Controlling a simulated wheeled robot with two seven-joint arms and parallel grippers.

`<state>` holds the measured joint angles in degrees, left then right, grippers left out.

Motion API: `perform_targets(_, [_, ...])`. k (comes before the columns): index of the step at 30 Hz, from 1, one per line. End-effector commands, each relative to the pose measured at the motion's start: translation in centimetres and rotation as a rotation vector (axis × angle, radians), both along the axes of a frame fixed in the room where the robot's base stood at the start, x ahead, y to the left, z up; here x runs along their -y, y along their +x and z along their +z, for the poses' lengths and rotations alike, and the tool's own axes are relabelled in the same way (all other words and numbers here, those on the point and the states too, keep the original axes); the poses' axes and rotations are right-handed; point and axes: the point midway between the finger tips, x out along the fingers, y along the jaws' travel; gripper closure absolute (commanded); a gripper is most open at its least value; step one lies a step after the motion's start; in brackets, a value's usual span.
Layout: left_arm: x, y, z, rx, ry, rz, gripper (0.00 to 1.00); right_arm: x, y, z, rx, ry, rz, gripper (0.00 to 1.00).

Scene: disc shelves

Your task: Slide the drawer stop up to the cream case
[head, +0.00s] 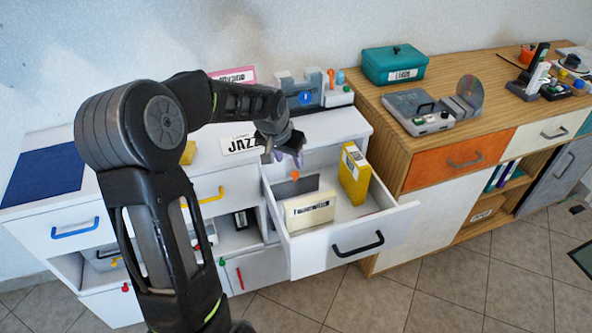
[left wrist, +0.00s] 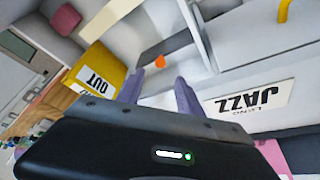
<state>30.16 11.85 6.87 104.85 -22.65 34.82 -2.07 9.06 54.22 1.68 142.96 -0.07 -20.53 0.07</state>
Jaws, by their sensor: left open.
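The open white drawer (head: 345,218) holds the cream case (head: 310,211), a pale labelled box standing near its front left. The drawer stop, a dark grey plate (head: 297,187) with an orange knob (head: 295,175), stands behind the case. In the left wrist view the plate (left wrist: 166,43) and knob (left wrist: 160,61) lie just beyond my fingertips, and a strip of the cream case (left wrist: 110,17) shows apart from the plate. My left gripper (head: 284,157) is open and empty above the back of the drawer, also seen in the left wrist view (left wrist: 164,82). My right gripper is not in view.
A yellow case (head: 354,174) stands at the drawer's right side. A white JAZZ label (head: 240,144) lies on the cabinet top behind my arm. A wooden sideboard (head: 440,165) with a teal box (head: 395,64) stands to the right. The drawer's front right is clear.

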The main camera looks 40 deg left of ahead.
Motion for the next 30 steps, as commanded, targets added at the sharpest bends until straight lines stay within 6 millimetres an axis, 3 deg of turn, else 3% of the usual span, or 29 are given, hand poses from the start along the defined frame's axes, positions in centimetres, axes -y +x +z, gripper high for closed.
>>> perform_targets(8, [0.0,0.4,-1.1,-0.003,-0.001,-0.001,0.57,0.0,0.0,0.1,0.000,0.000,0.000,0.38])
perform_targets(21, [-0.5,2.7,-6.7,-0.003,-0.001,0.000,0.57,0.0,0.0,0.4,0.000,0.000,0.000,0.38])
perform_targets(30, [-0.6,2.9,-7.2,-0.001,0.000,-0.001,0.57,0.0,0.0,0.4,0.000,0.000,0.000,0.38])
